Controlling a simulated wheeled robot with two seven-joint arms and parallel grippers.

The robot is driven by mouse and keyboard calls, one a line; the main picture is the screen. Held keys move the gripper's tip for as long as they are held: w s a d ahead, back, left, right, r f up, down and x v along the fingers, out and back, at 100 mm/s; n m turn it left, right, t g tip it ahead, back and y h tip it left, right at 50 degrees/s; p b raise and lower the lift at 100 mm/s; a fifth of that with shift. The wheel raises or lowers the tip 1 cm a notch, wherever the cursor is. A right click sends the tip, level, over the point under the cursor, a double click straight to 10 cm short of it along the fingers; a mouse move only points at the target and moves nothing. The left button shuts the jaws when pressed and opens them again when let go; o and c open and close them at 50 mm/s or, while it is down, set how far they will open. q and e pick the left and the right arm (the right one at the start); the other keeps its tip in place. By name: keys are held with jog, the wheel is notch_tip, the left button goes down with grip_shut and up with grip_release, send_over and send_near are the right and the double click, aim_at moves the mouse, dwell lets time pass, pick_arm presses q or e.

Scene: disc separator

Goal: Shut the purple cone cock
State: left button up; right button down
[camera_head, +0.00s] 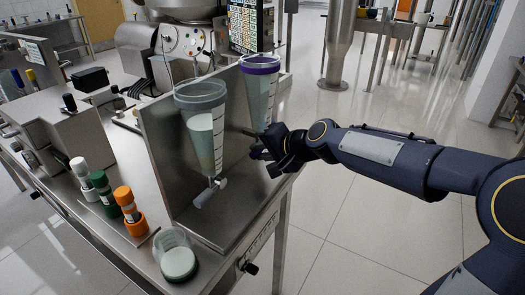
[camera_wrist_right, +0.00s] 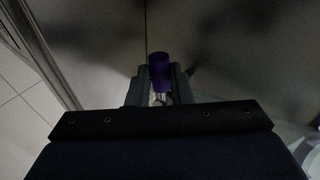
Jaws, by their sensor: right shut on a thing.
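The purple-rimmed cone (camera_head: 261,90) stands upright at the back of the steel stand, with pale liquid inside. Its purple cock handle (camera_head: 256,152) shows low on the cone, beside my right gripper (camera_head: 268,148). In the right wrist view the purple handle (camera_wrist_right: 160,70) sits between the two fingers of my right gripper (camera_wrist_right: 161,82), which is shut on it. The cock's valve body and outlet are mostly hidden by the gripper. My left gripper is not in view.
A clear cup (camera_head: 177,256) with pale contents is at the front edge. White, green and orange capped bottles (camera_head: 130,211) stand left of the steel partition (camera_head: 165,150). The floor at right is open.

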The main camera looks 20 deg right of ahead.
jog(key=shift+w+r+m+g+y+p, duration=0.1)
jog(key=shift+r+m+g+y+p, duration=0.3)
jog(key=shift+r, duration=0.05)
dwell(0.4)
jog(key=c, duration=1.3)
grip_release()
jog(key=shift+d, duration=0.1)
jog(key=v, duration=0.7)
jog(key=shift+s+d+r, duration=0.2)
jog(key=shift+s+r, duration=0.05)
jog(key=shift+s, duration=0.05)
